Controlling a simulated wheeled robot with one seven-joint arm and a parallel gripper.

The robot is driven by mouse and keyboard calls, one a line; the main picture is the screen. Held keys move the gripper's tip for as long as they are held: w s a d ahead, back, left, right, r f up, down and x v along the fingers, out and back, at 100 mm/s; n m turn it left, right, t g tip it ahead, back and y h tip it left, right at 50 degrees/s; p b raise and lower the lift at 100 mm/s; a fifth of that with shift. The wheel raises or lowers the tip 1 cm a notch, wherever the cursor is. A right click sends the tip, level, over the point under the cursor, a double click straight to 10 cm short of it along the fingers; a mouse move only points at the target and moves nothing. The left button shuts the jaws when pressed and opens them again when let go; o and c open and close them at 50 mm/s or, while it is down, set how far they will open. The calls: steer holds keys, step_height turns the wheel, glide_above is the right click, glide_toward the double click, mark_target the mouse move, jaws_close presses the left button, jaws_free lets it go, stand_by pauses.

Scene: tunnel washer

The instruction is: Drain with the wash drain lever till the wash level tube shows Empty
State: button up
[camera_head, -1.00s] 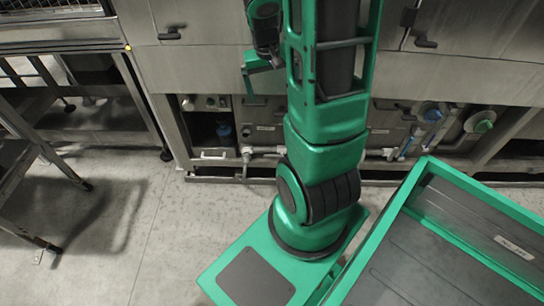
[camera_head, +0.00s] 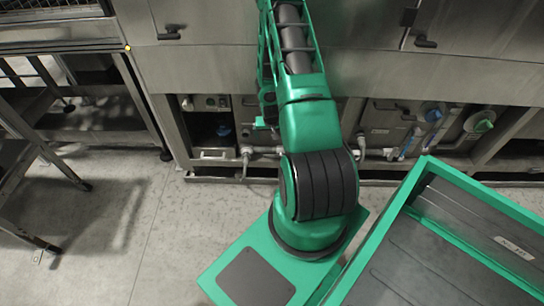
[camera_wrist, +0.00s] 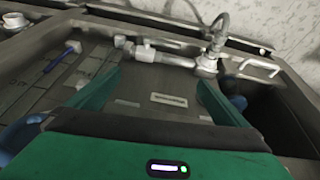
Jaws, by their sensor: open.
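My gripper (camera_wrist: 159,75) is open and empty, with its two green fingers apart, in the wrist view. It faces a grey panel with a small pale label plate (camera_wrist: 168,99), which shows between the fingers. Past the fingertips runs a pale pipe (camera_wrist: 165,58) with fittings. A small blue-handled lever (camera_wrist: 62,56) is at the left of the wrist view, apart from the fingers; I cannot tell whether it is the wash drain lever. In the head view my arm covers part of the lower panels. I cannot make out the wash level tube or its reading.
The washer's lower bay holds a white handle (camera_head: 213,153) and floor-level pipe (camera_head: 247,151). A metal stand (camera_head: 40,150) is at the left. The floor (camera_head: 110,225) between is clear.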

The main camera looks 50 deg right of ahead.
glide_toward(273, 155)
steer(key=shift+m+t, duration=0.3)
steer(key=shift+m, duration=0.1)
steer(key=x, duration=0.8)
steer(key=shift+s+d+f, duration=0.1)
steer(key=shift+s+f, duration=0.15)
